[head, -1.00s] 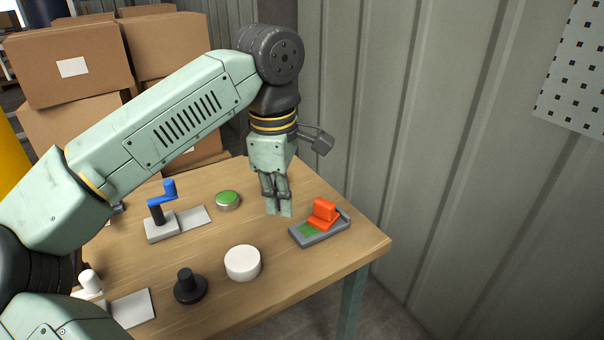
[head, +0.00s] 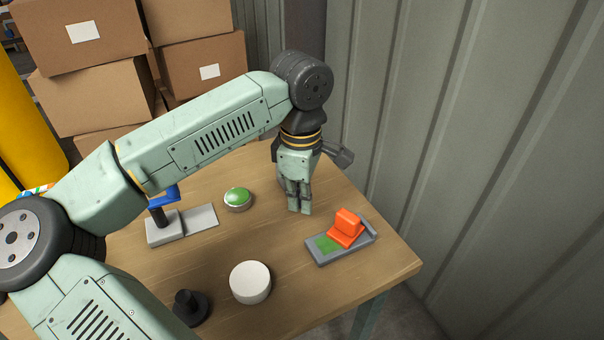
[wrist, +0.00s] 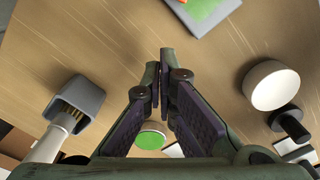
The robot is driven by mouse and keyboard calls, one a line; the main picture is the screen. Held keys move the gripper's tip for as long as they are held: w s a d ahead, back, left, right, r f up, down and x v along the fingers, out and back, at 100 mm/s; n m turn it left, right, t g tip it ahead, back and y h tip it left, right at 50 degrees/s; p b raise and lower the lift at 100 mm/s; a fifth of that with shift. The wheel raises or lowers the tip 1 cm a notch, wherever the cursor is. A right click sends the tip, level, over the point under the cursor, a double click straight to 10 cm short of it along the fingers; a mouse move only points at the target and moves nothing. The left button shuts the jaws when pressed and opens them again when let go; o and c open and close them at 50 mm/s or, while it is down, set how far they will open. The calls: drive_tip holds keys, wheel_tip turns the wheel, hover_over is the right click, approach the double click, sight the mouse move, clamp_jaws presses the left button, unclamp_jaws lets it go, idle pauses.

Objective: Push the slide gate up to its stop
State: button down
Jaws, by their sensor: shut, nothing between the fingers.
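The slide gate is an orange block (head: 346,227) on a grey track (head: 318,259) near the table's right edge. A green patch (head: 327,243) shows on the track left of the block. The block sits toward the track's far right part, with a short grey piece beyond it. My gripper (head: 300,211) is shut and empty, pointing down over the table to the left of the track and apart from it. In the wrist view my fingertips (wrist: 164,75) meet, and the track's green end (wrist: 207,10) shows at the top, with only a sliver of orange.
A green button (head: 238,197), a blue-handled crank (head: 164,205), a white round cap (head: 250,281) and a black knob (head: 190,305) stand on the table. A grey bristled holder (wrist: 78,99) shows in the wrist view. A corrugated wall (head: 470,150) rises behind the table's right side.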

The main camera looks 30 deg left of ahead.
sight(347, 224)
drive_tip(key=shift+f, duration=0.9)
drive_tip(key=d, duration=0.1)
drive_tip(key=p, duration=0.1)
drive_tip(key=d, duration=0.1)
drive_tip(key=shift+w+d+r+p, duration=0.1)
drive_tip(key=shift+w+d+p, duration=0.15)
drive_tip(key=shift+d+p, duration=0.1)
drive_tip(key=shift+w+d, duration=0.1)
drive_tip(key=shift+d, duration=0.55)
drive_tip(key=shift+w+d+f+b, duration=0.1)
drive_tip(key=shift+d+f+b, duration=0.25)
drive_tip(key=shift+d+b, duration=0.4)
drive_tip(key=shift+d+r, duration=0.2)
drive_tip(key=shift+d, duration=0.1)
drive_tip(key=shift+a, duration=0.1)
